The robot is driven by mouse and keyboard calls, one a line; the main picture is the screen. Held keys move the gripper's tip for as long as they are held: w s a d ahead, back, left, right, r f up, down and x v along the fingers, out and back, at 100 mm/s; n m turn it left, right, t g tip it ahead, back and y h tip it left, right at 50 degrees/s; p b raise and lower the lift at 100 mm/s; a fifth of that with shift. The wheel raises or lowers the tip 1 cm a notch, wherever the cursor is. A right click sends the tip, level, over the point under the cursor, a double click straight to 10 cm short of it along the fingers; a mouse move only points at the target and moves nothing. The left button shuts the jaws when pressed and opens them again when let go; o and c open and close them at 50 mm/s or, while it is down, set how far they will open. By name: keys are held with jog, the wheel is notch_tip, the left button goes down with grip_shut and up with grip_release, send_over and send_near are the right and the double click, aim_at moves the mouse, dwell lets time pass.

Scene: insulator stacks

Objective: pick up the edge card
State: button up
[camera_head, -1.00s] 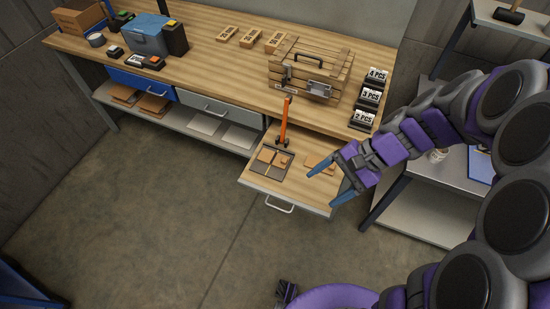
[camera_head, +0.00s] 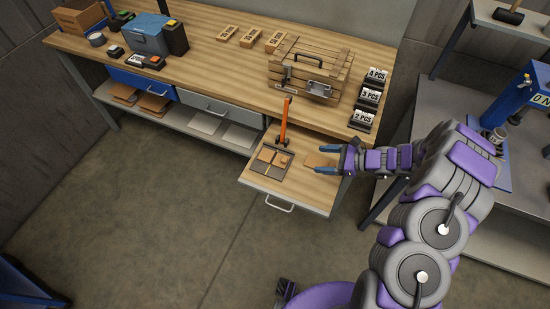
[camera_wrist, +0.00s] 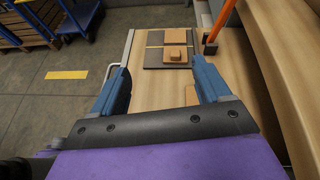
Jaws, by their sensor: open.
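My gripper (camera_head: 327,160) is open and points left over the right side of the pulled-out drawer (camera_head: 312,192). A flat brown card (camera_head: 316,159) lies on the drawer floor by the fingertips, partly hidden by them. In the wrist view a small part of a brown card (camera_wrist: 192,96) shows beside the right finger. Nothing is held between the fingers (camera_wrist: 161,70). A dark tray (camera_head: 262,172) with brown pieces (camera_head: 266,155) lies to the left in the drawer. I cannot tell for certain which piece is the edge card.
An orange-handled tool (camera_head: 284,120) stands upright behind the tray. A wooden crate (camera_head: 309,75) and black number-labelled stands (camera_head: 370,97) are on the bench above. A metal shelf with a blue device (camera_head: 511,108) is to the right. The floor in front of the drawer is clear.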

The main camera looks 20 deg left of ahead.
notch_tip(320, 180, down, 5)
jog(key=w+d+m+t, duration=0.1)
jog(key=w+d+m, duration=0.1)
jog(key=b, duration=0.4)
send_near(285, 159)
jog(key=x, duration=0.9)
jog(key=shift+a+f, duration=0.15)
jog(key=shift+a, duration=0.05)
jog(key=c, duration=0.9)
jog(key=shift+p, duration=0.3)
